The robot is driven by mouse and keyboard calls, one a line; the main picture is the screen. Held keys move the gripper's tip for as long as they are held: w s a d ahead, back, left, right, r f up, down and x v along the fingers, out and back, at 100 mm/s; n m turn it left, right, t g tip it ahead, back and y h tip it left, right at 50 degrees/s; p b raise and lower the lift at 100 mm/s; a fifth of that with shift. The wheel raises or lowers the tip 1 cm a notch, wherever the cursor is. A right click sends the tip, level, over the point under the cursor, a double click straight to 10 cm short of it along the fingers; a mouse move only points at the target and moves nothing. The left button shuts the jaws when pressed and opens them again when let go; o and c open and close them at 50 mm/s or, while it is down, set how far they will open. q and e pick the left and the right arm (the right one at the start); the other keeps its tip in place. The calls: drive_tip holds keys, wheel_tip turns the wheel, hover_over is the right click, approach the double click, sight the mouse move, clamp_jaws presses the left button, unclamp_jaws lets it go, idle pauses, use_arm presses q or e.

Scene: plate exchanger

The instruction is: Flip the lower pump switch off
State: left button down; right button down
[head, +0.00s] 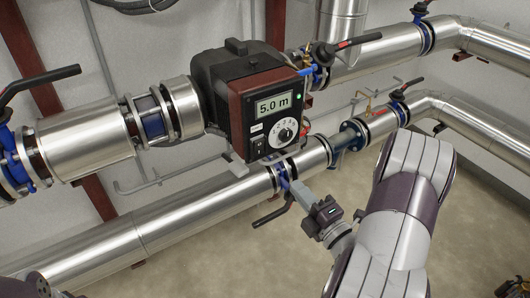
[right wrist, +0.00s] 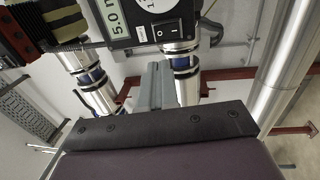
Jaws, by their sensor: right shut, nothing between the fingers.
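The pump (head: 240,90) has a dark red and black housing and a front panel with a lit display reading 5.0 m. A white dial (head: 284,134) is on the panel, and a small black rocker switch (head: 258,145) is at its lower left. In the right wrist view the rocker switch (right wrist: 168,30) is larger, beside a white label; I cannot tell which side is pressed. My right gripper (head: 294,187) is shut and empty, just below the panel and in front of the lower pipe. Its grey fingers (right wrist: 155,72) point toward the panel, apart from the switch. My left gripper is out of view.
The upper pipe (head: 90,140) runs into the pump, and the lower pipe (head: 180,215) passes beneath it. A black valve lever (head: 270,216) sticks out beside my right gripper. Another lever (head: 40,80) is at upper left.

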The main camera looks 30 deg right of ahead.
sight(260, 144)
drive_tip(key=shift+w, duration=0.1)
drive_tip(key=w, duration=0.4)
drive_tip(key=w+r+p, duration=0.1)
drive_tip(key=w, duration=0.4)
drive_tip(key=w+a+p, duration=0.1)
drive_tip(key=w, duration=0.3)
drive_tip(key=shift+w+r, duration=0.3)
drive_tip(key=shift+w, duration=0.05)
